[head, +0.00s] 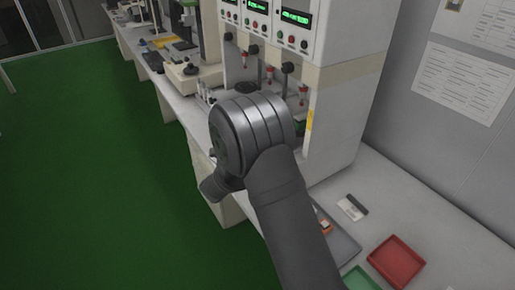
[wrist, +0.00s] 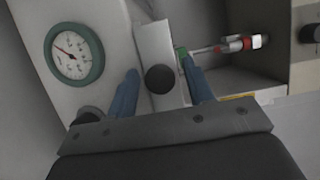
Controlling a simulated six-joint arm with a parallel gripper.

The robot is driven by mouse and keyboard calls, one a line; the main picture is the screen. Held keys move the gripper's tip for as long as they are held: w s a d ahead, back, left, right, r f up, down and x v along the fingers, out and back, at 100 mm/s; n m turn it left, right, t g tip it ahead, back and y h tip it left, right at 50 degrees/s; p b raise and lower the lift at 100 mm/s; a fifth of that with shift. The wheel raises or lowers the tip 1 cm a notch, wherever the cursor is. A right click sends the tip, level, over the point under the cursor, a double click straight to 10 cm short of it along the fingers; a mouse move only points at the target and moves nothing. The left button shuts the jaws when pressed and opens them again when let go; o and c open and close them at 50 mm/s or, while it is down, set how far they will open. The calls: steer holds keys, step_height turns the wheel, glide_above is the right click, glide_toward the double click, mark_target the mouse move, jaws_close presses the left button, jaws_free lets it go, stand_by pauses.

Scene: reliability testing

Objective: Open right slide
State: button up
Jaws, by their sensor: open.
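In the wrist view, my gripper (wrist: 162,73) is open, with its two blue fingers apart. A round black knob (wrist: 160,79) on a light grey slide bar (wrist: 154,42) shows between the fingers. The fingers stand on either side of it, and I cannot tell whether either touches it. In the head view, my arm hides the gripper and part of the white test machine (head: 340,110). Black knobs, including one at the right (head: 288,67), show above the arm. I cannot tell which slide the wrist view shows.
A round green-rimmed gauge (wrist: 74,53) is left of the slide in the wrist view. A red-and-white plunger part (wrist: 238,44) is at the right. In the head view, a red tray (head: 396,262) and a card (head: 352,207) lie on the bench right of the machine.

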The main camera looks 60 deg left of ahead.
steer(key=shift+w+a, duration=0.1)
steer(key=shift+w, duration=0.25)
jaws_close()
steer(key=s, duration=1.5)
steer(key=shift+s, duration=0.1)
jaws_free()
steer(key=v, duration=1.7)
steer(key=shift+s, duration=0.2)
